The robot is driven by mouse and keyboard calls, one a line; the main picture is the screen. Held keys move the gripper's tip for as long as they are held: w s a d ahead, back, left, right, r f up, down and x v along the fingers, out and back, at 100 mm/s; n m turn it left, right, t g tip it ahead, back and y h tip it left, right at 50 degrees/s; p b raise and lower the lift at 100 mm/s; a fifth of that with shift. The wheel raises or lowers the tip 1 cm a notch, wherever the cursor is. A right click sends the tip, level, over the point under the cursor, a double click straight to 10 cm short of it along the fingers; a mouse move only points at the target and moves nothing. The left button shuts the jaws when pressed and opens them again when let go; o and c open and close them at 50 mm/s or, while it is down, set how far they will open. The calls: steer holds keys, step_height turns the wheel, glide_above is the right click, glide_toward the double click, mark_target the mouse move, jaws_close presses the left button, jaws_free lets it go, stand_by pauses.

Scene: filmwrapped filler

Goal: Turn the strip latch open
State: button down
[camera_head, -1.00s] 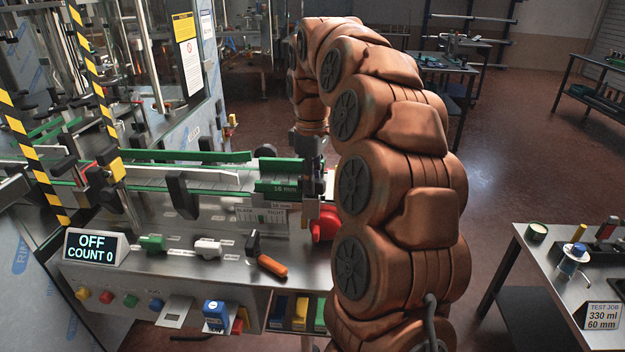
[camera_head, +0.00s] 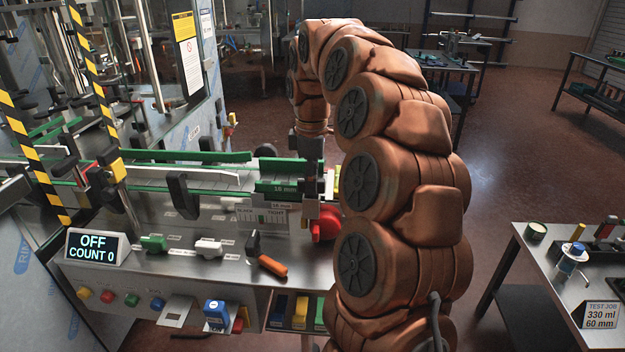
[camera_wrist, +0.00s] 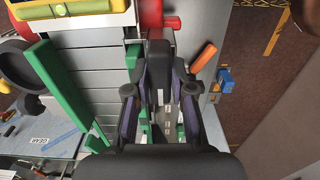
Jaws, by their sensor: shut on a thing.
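My gripper (camera_head: 311,202) points down at the right end of the conveyor, beside the green strip marked 16 mm (camera_head: 278,187). In the wrist view its two dark fingers (camera_wrist: 160,68) are closed around a dark grey piece (camera_wrist: 158,62), which seems to be the strip latch. The fingers cover most of it, so I cannot tell its angle. The green strip's edge shows just left of the fingers in the wrist view (camera_wrist: 132,58).
A slack/tight gauge plate (camera_head: 262,216) stands left of the gripper. The OFF, COUNT 0 display (camera_head: 96,247) is at left. A side table (camera_head: 560,300) stands at right, with open floor between.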

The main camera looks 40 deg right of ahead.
steer(key=c, duration=1)
jaws_free()
steer(key=shift+r, duration=3.75)
